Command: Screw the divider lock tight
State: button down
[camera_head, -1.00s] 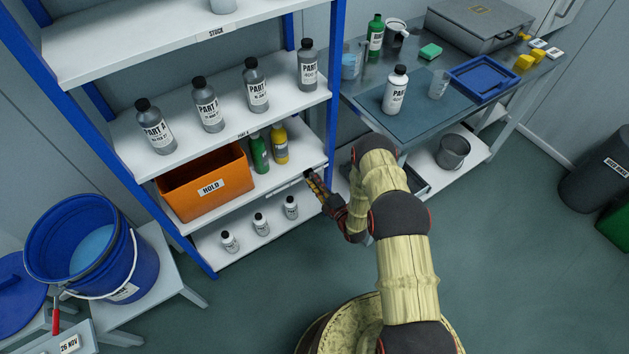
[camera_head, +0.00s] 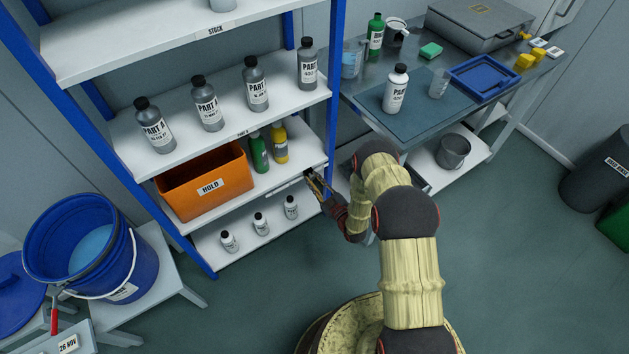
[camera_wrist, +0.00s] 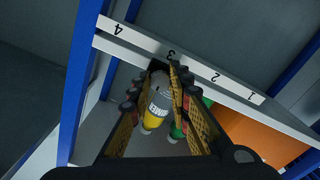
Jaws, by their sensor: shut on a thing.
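The divider lock (camera_head: 308,171) is a small dark piece at the front edge of the middle shelf, near its right end. In the wrist view it is a dark patch (camera_wrist: 157,65) by the number 3, mostly hidden by my fingertips. My gripper (camera_head: 313,178) reaches it from the front right. In the wrist view its fingers (camera_wrist: 165,71) converge at the shelf edge and are shut on the lock. The thread and the seating of the lock are hidden. The shelf's edge strip (camera_wrist: 195,68) carries the numbers 1 to 4.
Behind the lock stand a yellow bottle (camera_head: 280,145) and a green bottle (camera_head: 259,153), beside an orange HOLD bin (camera_head: 196,200). The blue upright (camera_head: 331,110) is close to my gripper's right.

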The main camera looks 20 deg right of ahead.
jog(key=m, duration=0.4)
jog(key=shift+a+f+m, duration=0.1)
jog(key=shift+m, duration=0.2)
jog(key=m, duration=0.4)
jog(key=shift+s+m, duration=0.1)
jog(key=shift+m, duration=0.2)
jog(key=m, duration=0.4)
jog(key=shift+a, duration=0.1)
jog(key=shift+m, duration=2.3)
jog(key=c, duration=1.6)
grip_release()
jog(key=shift+c, duration=0.2)
